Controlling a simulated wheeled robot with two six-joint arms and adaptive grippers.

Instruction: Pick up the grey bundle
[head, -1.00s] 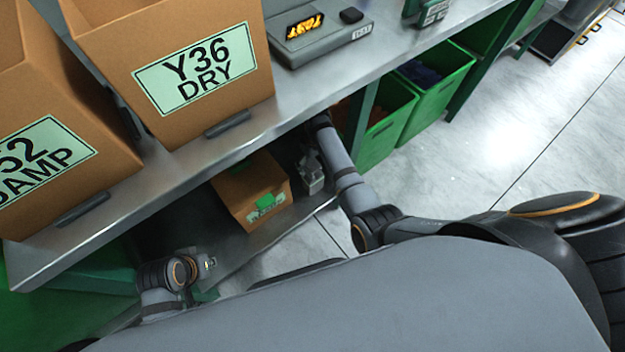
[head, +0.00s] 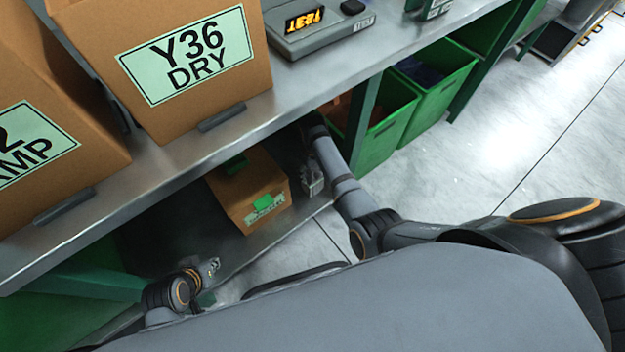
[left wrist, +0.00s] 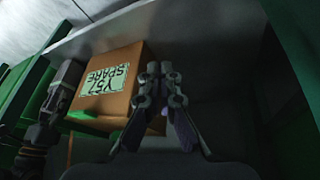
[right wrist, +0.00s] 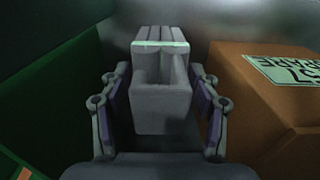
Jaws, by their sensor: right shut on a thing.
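The grey bundle (right wrist: 162,95) shows in the right wrist view as a folded block of grey strips with a pale green band across it. It stands between the two fingers of my right gripper (right wrist: 163,110), which is shut on it. In the head view my right gripper (head: 313,182) is small and dim under the shelf, right of a cardboard box, and I cannot make out the bundle there. My left gripper (left wrist: 160,75) has its fingers together with nothing visible between them. In the head view my left gripper (head: 212,268) is low at the left, apart from the box.
The cardboard box marked Y57 SPARE (left wrist: 108,88) stands close beside the bundle on the lower shelf. Above is the metal worktop (head: 185,165) with the Y36 DRY box (head: 170,80) and a display device (head: 318,28). Green bins (head: 430,85) stand right of my right arm.

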